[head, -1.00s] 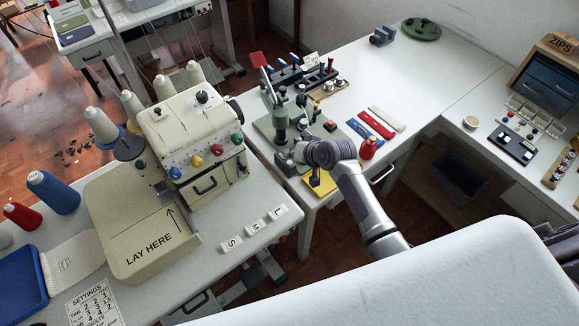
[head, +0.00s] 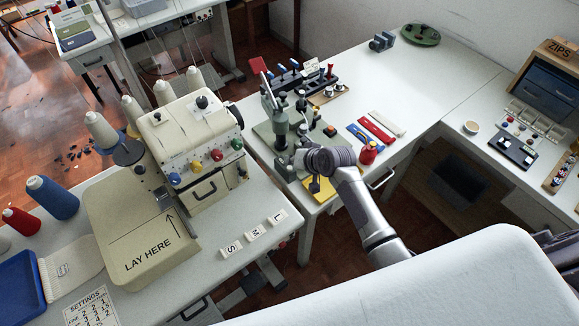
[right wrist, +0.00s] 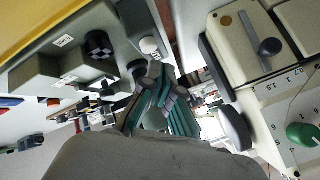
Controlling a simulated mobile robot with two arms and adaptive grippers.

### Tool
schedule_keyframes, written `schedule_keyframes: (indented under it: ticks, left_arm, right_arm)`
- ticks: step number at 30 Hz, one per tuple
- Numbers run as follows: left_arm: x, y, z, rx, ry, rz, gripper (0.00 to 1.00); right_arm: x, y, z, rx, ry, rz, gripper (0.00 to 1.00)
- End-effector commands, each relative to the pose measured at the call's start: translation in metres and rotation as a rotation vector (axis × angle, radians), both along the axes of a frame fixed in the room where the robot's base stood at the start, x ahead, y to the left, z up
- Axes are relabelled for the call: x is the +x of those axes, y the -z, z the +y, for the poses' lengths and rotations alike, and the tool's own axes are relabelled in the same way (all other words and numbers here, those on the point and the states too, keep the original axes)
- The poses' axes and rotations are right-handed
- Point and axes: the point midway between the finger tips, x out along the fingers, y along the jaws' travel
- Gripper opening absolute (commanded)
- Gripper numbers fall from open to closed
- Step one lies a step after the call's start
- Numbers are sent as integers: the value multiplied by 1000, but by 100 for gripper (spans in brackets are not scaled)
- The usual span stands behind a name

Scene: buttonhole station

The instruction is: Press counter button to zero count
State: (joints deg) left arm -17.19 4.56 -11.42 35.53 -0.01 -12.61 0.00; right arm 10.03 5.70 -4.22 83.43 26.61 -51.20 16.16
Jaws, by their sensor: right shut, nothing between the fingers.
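The green buttonhole machine (head: 282,122) stands on the white table, with a yellow plate (head: 318,187) at its near side. My right gripper (right wrist: 157,76) is shut and empty, its teal and grey fingers together in the right wrist view. Its tips are close to a small white round button (right wrist: 149,46) on a grey-green housing; I cannot tell whether they touch. A dark checkered round part (right wrist: 98,44) is left of that button. In the head view my right wrist hides the fingertips and part of the machine's front. I cannot read a count. My left gripper is out of view.
A cream overlocker (head: 190,135) with thread cones stands to the left. A red bottle (head: 368,153) is just right of my wrist. Red and blue strips (head: 375,130) lie behind it. A white surface fills the lower right.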

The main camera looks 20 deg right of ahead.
Motion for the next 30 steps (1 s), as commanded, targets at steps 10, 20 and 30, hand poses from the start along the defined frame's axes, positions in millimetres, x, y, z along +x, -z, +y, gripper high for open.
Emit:
schedule_keyframes:
  ticks: [10,20,30]
  left_arm:
    - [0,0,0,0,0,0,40]
    - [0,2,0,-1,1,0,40]
    - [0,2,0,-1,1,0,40]
  right_arm:
    - [0,0,0,0,0,0,0]
    - [0,7,0,-1,0,1,0]
    - [0,8,0,0,0,0,0]
